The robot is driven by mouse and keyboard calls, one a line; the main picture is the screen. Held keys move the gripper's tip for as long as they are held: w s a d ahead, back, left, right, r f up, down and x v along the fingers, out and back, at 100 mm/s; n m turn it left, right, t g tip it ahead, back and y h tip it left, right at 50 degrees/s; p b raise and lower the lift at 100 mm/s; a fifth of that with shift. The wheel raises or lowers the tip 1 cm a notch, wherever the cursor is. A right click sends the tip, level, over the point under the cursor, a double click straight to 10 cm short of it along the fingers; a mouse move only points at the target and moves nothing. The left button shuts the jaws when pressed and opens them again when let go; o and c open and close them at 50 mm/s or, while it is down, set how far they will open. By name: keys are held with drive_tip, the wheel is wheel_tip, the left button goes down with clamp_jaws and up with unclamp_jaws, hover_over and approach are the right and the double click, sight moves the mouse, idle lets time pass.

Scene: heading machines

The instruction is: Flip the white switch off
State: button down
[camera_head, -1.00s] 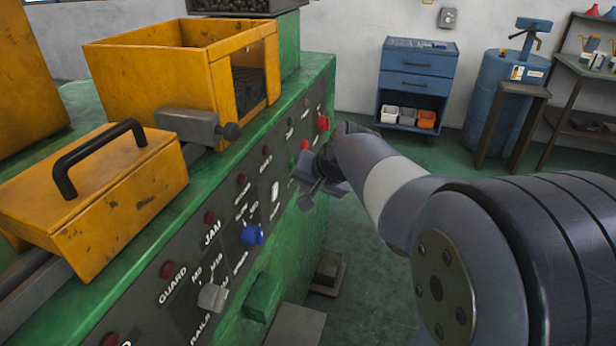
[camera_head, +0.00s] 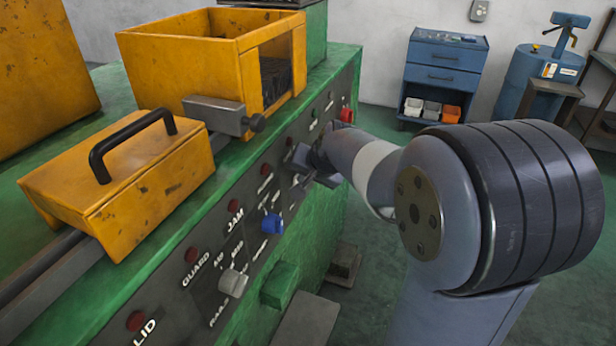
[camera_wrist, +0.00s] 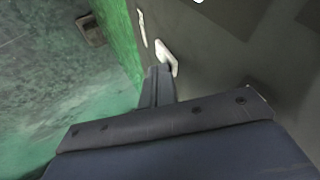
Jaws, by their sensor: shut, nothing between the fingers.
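A white switch (camera_wrist: 167,57) sits on the dark panel of the green machine, near the top middle of the wrist view. My gripper (camera_wrist: 159,72) is shut and empty, with its fingertips right at the switch's lower edge. I cannot tell whether they touch it. In the head view my gripper (camera_head: 301,168) is close against the panel, and the switch is mostly hidden or too small to make out there. Its on or off position is not clear.
The panel also holds a blue knob (camera_head: 272,224), a pale grey knob (camera_head: 233,283) and a red button (camera_head: 347,114). A yellow box with a handle (camera_head: 130,180) stands on the machine. Open floor lies right of it, before a blue cabinet (camera_head: 445,72).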

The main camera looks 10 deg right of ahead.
drive_tip(key=shift+w+a+r, duration=0.1)
drive_tip(key=shift+a+r, duration=0.05)
drive_tip(key=shift+r+p, duration=0.6)
drive_tip(key=shift+r, duration=0.15)
